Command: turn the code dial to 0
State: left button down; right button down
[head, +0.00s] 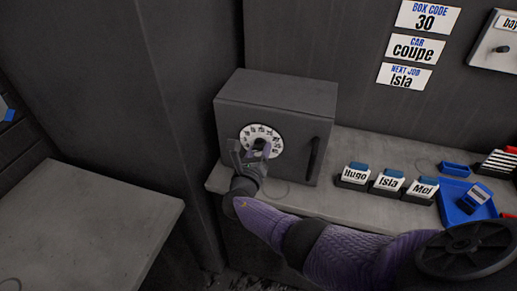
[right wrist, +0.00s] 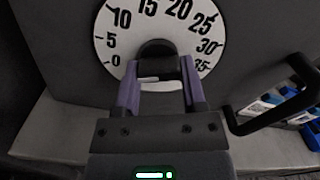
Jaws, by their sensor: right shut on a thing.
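The code dial (head: 258,130) is a white disc with black numbers on the front of a grey box (head: 275,95). In the right wrist view the dial (right wrist: 118,45) shows numbers from 0 at the lower left, over the top, to 35 at the lower right. A dark knob (right wrist: 157,48) sits at its centre. My right gripper (head: 252,152) is at the dial, its purple fingers (right wrist: 158,82) shut on the knob, one at each side. A pale strip shows between the fingers. I cannot tell which number the knob points to. My left gripper is not in view.
A black handle (head: 314,156) stands out right of the dial. Name holders (head: 387,183) and a blue tray (head: 454,213) lie on the shelf to the right. A wall sign (head: 428,17) reads "BOX CODE 30". A bare grey worktop (head: 80,220) is at the left.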

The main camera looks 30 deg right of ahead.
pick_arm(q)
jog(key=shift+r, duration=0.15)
pick_arm(e)
jog(key=shift+n, duration=0.4)
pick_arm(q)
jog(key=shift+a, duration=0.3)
pick_arm(e)
jog(key=shift+c, duration=0.8)
grip_release()
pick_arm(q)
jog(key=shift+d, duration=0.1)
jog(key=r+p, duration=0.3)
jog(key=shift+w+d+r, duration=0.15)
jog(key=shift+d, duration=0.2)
pick_arm(e)
jog(key=v, duration=1)
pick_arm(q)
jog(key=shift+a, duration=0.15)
pick_arm(e)
jog(key=shift+d, duration=0.1)
